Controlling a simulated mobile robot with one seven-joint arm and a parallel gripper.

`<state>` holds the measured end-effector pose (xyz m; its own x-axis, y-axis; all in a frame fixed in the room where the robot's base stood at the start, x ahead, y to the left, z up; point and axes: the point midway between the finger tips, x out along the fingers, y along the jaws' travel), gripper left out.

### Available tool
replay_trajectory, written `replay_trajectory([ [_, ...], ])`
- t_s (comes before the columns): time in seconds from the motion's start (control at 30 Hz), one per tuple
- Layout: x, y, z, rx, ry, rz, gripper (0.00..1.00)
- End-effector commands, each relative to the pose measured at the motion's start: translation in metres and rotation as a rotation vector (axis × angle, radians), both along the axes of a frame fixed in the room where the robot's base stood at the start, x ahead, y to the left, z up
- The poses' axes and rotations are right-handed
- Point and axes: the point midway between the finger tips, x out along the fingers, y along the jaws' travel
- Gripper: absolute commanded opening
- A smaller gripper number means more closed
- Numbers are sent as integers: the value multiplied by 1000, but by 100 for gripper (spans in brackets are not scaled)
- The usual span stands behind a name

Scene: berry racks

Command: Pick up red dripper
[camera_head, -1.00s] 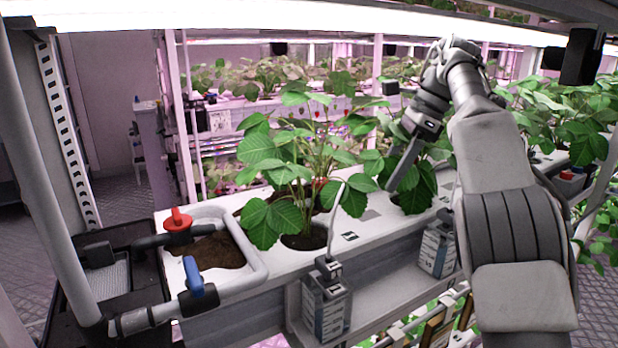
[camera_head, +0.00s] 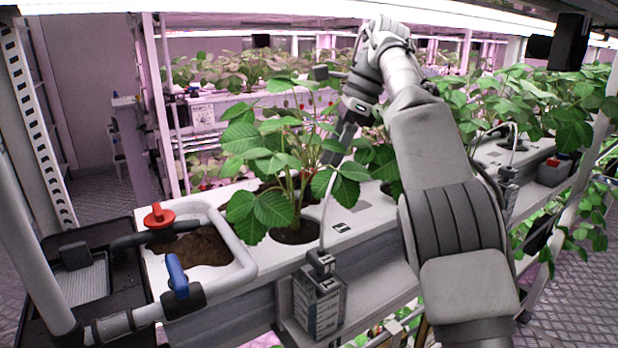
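Two red items show, and I cannot tell for sure which is the red dripper. A small dark box with a red top (camera_head: 553,162) and a bit of blue sits on the planter at the far right. A red valve handle (camera_head: 158,215) stands on the grey pipe at the planter's left end. My gripper (camera_head: 337,150) points down behind the middle strawberry plant, apart from both red items. Leaves partly hide its fingers, so I cannot tell whether it is open.
The white planter (camera_head: 365,222) runs from left to right with leafy plants (camera_head: 290,165). A blue valve handle (camera_head: 177,275) is at the left front. A grey box with a thin tube (camera_head: 320,300) hangs on the front. A light bar (camera_head: 300,10) crosses overhead.

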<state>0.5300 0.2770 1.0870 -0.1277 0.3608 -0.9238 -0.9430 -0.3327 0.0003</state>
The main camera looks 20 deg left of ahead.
Motion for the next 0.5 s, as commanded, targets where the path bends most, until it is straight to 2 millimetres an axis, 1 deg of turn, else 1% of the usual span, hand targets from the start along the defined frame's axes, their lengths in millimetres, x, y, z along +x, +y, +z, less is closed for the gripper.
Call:
replay_trajectory([
  [0.03, -4, 9, -1, 1, 0, 6, 74],
  [0.2, -14, 38, 0, 2, -2, 6, 74],
  [0.23, -13, 37, -7, 1, 0, 2, 74],
  [0.3, -13, 37, -11, 0, 0, 1, 74],
  [0.5, -14, 39, -12, 0, -1, 2, 74],
])
